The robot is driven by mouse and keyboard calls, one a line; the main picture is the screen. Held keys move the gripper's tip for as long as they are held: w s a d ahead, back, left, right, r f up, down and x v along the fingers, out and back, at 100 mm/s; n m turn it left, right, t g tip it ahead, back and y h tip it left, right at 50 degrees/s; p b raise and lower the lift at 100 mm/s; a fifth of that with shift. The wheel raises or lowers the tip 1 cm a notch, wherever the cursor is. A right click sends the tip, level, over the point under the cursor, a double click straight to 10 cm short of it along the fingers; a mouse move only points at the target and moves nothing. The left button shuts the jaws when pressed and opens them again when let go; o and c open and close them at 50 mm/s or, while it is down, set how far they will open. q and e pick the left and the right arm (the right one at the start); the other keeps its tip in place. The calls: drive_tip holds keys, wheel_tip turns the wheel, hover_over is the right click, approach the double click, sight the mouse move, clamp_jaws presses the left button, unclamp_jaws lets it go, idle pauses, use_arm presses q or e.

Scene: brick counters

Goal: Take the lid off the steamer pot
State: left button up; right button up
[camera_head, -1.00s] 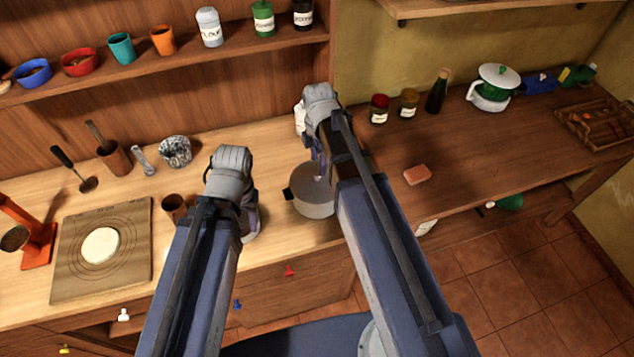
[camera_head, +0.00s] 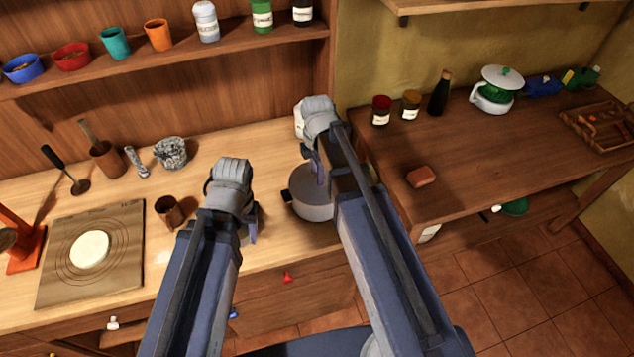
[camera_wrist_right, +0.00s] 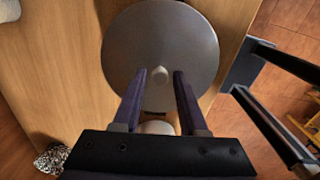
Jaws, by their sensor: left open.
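The steamer pot (camera_head: 312,207) is a grey pot at the right end of the light wooden counter, partly behind my right arm. Its round grey lid (camera_wrist_right: 190,45) is on it, with a pale knob (camera_wrist_right: 159,76) in the middle. My right gripper (camera_head: 317,168) is over the lid. In the right wrist view its two fingers (camera_wrist_right: 160,78) stand apart, one on each side of the knob, with gaps between. My left gripper (camera_head: 250,228) is open to the left of the pot, low near the counter's front edge, mostly hidden behind its arm.
A brown cup (camera_head: 169,211) and a board (camera_head: 124,255) with pale dough (camera_head: 90,250) lie left of my left arm. A darker counter (camera_head: 480,160) with jars is on the right.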

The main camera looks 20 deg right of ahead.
clamp_jaws()
drive_tip(key=shift+r, duration=0.1)
idle(0.5)
wheel_tip(320, 180, up, 10)
drive_tip(key=p, duration=1)
